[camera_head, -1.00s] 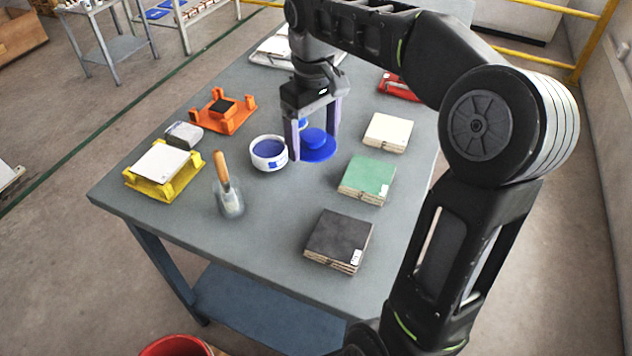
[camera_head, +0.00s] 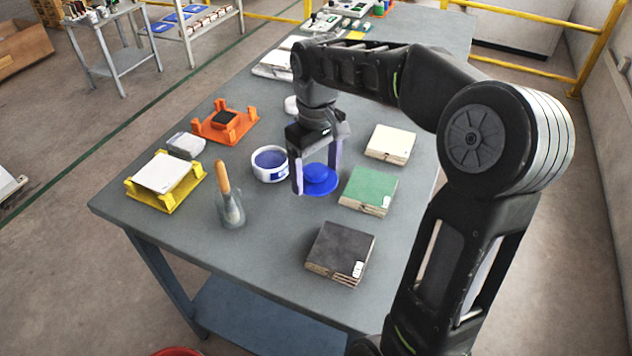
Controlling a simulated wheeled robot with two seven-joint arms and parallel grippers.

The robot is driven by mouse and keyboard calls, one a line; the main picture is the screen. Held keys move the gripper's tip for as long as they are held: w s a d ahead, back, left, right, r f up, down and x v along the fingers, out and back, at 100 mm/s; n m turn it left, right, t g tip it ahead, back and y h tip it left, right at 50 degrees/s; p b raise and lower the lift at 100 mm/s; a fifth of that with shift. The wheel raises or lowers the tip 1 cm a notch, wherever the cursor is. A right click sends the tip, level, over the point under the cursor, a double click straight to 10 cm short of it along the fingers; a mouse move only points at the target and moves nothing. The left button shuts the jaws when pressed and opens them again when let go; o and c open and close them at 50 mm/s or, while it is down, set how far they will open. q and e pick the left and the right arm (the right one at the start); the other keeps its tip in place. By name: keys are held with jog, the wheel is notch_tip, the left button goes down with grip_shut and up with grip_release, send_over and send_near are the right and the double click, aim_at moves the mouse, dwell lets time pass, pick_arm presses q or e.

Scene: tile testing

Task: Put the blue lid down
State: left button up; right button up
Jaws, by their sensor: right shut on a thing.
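The blue lid (camera_head: 322,187) is a flat round disc with a raised round knob on top, right of the middle of the table. My right gripper (camera_head: 316,176) reaches down over it, one finger on each side of the knob, shut on the lid. The lid looks level and very low over the grey table (camera_head: 262,227); I cannot tell whether it touches. A white tub with blue contents (camera_head: 269,163) stands open just left of the gripper. My left gripper is not in view.
Green (camera_head: 369,187), cream (camera_head: 390,143) and dark (camera_head: 340,250) tile stacks stand to the right and front. Bare tabletop lies in front of the lid.

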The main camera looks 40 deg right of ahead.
aim_at(316, 184)
jog(key=shift+f, duration=1.8)
jog(key=shift+f, duration=0.2)
jog(key=o, duration=1.3)
jog(key=shift+c, duration=0.2)
notch_tip(316, 184, up, 8)
jog(key=shift+f, duration=0.1)
